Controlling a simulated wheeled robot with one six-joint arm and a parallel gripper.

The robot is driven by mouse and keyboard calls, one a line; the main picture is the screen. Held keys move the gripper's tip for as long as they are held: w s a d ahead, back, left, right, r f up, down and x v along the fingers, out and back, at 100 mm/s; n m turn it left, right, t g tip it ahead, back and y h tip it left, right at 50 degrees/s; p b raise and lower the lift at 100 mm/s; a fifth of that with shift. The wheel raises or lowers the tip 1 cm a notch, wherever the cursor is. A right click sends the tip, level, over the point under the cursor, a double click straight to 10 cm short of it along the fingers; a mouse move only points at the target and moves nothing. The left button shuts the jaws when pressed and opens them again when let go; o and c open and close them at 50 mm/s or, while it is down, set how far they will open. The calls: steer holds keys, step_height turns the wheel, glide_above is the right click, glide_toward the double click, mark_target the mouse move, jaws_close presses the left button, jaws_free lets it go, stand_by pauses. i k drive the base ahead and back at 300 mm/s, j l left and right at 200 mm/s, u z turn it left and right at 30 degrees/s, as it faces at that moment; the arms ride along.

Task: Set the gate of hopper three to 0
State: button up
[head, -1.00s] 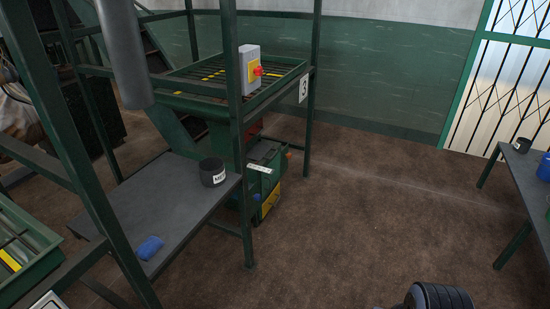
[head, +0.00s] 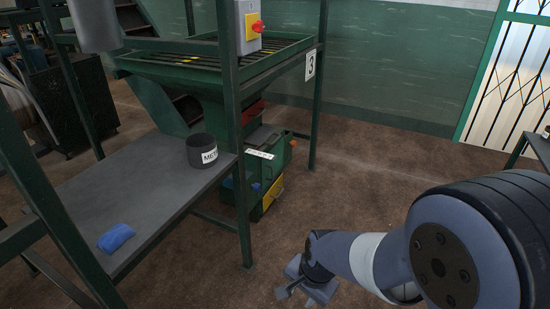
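Hopper three (head: 180,72) is a green hopper with a grated top inside a green frame. A sign with a 3 (head: 311,65) hangs on the frame's right post. Below the hopper is a green gate unit (head: 275,170) with a white marked strip (head: 260,154), an orange part (head: 292,142) on its right and a yellow panel below. The strip's marks are too small to read, so the gate's setting cannot be told. My gripper (head: 296,297) is low at the bottom centre, in front of the gate unit and well apart from it. Its fingers look spread and empty.
A grey bench (head: 130,190) at left holds a dark labelled pot (head: 202,151) and a blue cloth (head: 116,238). A grey switch box (head: 248,25) with a red knob is on the frame. Green posts stand left of the gate unit. Brown floor (head: 360,190) to its right is clear.

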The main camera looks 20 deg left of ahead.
mark_target(259, 136)
steer(key=i+j+u, duration=0.1)
steer(key=i+u, duration=0.25)
steer(key=i, duration=2.85)
